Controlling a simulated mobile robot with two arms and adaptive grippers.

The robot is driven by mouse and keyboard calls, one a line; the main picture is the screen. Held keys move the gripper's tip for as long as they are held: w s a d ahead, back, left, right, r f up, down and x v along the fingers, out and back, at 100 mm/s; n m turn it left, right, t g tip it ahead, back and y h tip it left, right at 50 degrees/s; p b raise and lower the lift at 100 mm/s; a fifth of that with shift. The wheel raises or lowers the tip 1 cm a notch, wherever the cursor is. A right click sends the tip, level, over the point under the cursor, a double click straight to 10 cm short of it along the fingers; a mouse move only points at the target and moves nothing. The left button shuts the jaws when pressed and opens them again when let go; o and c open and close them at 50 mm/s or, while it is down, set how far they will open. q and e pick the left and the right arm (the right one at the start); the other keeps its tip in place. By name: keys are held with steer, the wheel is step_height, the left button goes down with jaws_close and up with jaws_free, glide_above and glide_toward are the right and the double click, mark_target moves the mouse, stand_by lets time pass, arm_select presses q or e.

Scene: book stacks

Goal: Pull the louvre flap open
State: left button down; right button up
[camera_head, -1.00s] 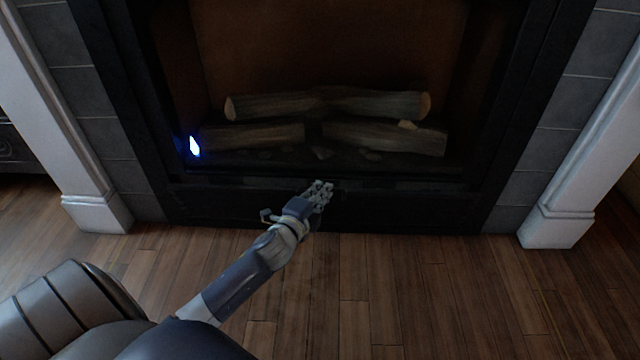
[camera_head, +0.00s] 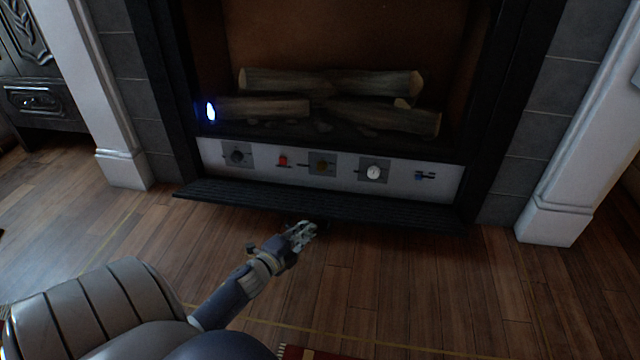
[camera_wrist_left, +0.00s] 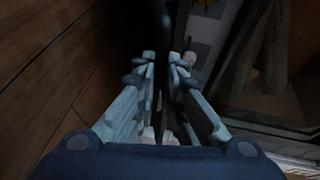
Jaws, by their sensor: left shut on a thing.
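The louvre flap (camera_head: 390,215) is a dark slatted panel below the fireplace opening. It is folded down and out over the floor, and a pale control panel (camera_head: 335,172) shows behind it. My left gripper (camera_head: 306,228) is at the flap's front edge, near its middle. In the left wrist view the two fingers (camera_wrist_left: 162,85) are closed around a dark, thin edge or handle of the flap; which of these is hard to tell. My right gripper is not in view.
The control panel carries several knobs and switches, among them a red one (camera_head: 283,160) and a white dial (camera_head: 374,172). Logs (camera_head: 330,82) and a small blue-white flame (camera_head: 211,111) are in the firebox above. White pillars (camera_head: 556,215) flank the fireplace. The wooden floor (camera_head: 400,290) in front is clear.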

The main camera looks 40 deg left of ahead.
arm_select(q)
steer(key=shift+a+f+b, duration=0.15)
steer(key=shift+f+b, duration=0.55)
steer(key=shift+f, duration=0.95)
steer(key=c, duration=1.7)
jaws_free()
steer(key=shift+s+d+f, duration=0.1)
steer(key=shift+d, duration=0.1)
steer(key=v, duration=1.2)
